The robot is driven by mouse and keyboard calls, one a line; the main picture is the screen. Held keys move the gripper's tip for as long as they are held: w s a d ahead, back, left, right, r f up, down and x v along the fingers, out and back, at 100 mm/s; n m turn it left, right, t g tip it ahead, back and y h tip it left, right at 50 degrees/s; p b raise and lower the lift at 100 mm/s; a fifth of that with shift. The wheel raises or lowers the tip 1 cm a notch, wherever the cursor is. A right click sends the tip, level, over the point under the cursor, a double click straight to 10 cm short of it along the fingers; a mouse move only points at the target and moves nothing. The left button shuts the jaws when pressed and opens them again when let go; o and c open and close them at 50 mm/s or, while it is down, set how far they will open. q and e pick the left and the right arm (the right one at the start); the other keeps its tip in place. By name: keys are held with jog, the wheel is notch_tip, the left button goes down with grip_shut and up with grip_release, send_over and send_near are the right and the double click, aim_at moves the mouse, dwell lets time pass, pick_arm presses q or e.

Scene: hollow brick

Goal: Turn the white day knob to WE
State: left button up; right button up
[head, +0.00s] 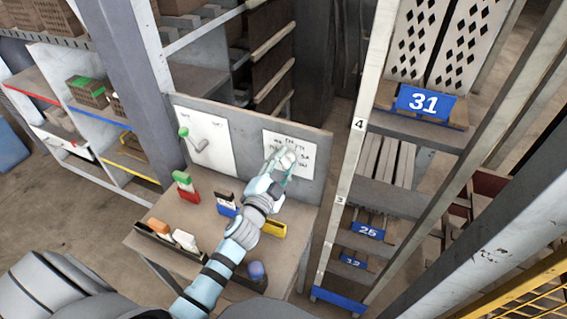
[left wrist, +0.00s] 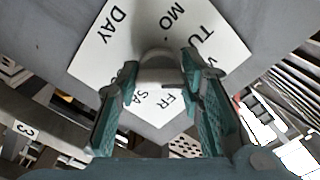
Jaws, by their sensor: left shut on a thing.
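The white day knob (head: 289,156) sits on a white card (head: 270,139) with day letters, on the right half of the upright grey panel. My left gripper (head: 281,164) is at the knob, its two teal fingers on either side of it. In the left wrist view the pale knob (left wrist: 160,66) is between the fingertips of the left gripper (left wrist: 158,72), which is shut on it. The card (left wrist: 100,45) shows DAY, MO, TU, FR and SA there; WE is mostly hidden behind a finger. I cannot tell which day the knob points to. My right gripper is not in view.
Several coloured blocks and a yellow block (head: 273,228) lie on the table (head: 198,212) below. A shelf rack with the blue 31 sign (head: 423,101) stands close on the right.

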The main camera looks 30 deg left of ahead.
pick_arm(q)
jog(key=shift+r, duration=0.15)
dwell(0.3)
jog(key=o, duration=1.2)
jog(key=shift+w, duration=0.1)
jog(key=shift+c, duration=0.2)
jog(key=s, duration=1.2)
jog(key=shift+d, duration=0.4)
jog(key=shift+a, duration=0.1)
